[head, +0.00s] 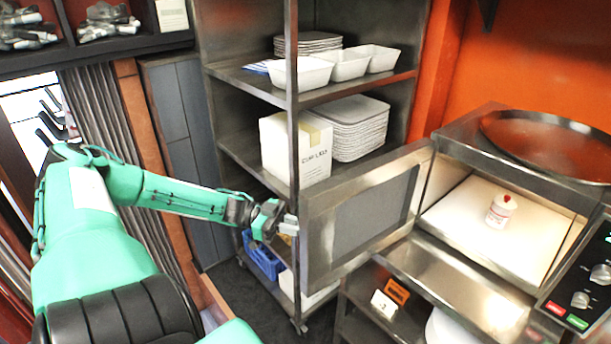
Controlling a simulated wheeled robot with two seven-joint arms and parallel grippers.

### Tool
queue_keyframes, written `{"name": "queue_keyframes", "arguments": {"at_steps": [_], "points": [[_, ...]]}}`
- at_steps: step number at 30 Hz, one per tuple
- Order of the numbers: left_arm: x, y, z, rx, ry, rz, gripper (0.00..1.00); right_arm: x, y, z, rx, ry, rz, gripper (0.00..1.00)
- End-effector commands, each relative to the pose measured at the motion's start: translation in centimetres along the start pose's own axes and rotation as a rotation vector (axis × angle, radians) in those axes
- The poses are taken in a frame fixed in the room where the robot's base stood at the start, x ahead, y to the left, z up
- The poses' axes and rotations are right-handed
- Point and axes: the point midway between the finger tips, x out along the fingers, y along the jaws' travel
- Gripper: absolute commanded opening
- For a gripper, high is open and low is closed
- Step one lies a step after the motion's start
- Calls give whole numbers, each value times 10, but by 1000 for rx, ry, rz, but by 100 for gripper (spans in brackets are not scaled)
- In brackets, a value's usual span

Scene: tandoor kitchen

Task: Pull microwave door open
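The microwave (487,318) stands at the right, and its door (364,213) is swung wide open to the left. The lit interior (462,215) shows, with a small white container with a red top (500,211) inside. My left gripper (287,226) is at the free left edge of the door, touching or very close to it. Its fingers are small and partly hidden by the door edge, so I cannot tell whether they grip it. My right gripper is not in view.
A metal shelf rack (240,77) stands behind the door, holding white trays (350,64), stacked plates (352,128) and a cardboard box (295,149). A blue crate (263,257) is low on the rack. A round brown tray (550,143) lies on top of the microwave.

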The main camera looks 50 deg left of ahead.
Motion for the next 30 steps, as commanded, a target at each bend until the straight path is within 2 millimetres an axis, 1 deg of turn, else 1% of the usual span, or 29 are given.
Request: {"name": "queue_keyframes", "arguments": {"at_steps": [3,14,15,17,18,26,29,30], "points": [[-2,-3,-1,1,1,-2,0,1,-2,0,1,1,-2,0],[-3,-4,-1,1,1,-2,0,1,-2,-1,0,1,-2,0],[-3,-3,-1,1,1,-2,22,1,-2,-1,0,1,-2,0],[-3,-3,-1,1,1,-1,34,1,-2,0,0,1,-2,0],[-3,-3,-1,1,1,-1,35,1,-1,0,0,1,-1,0],[-4,-3,0,0,-1,-1,35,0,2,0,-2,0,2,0],[-11,-3,0,0,-4,-1,35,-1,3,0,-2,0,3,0],[-16,-3,0,0,-4,-1,35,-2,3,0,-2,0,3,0]]}}
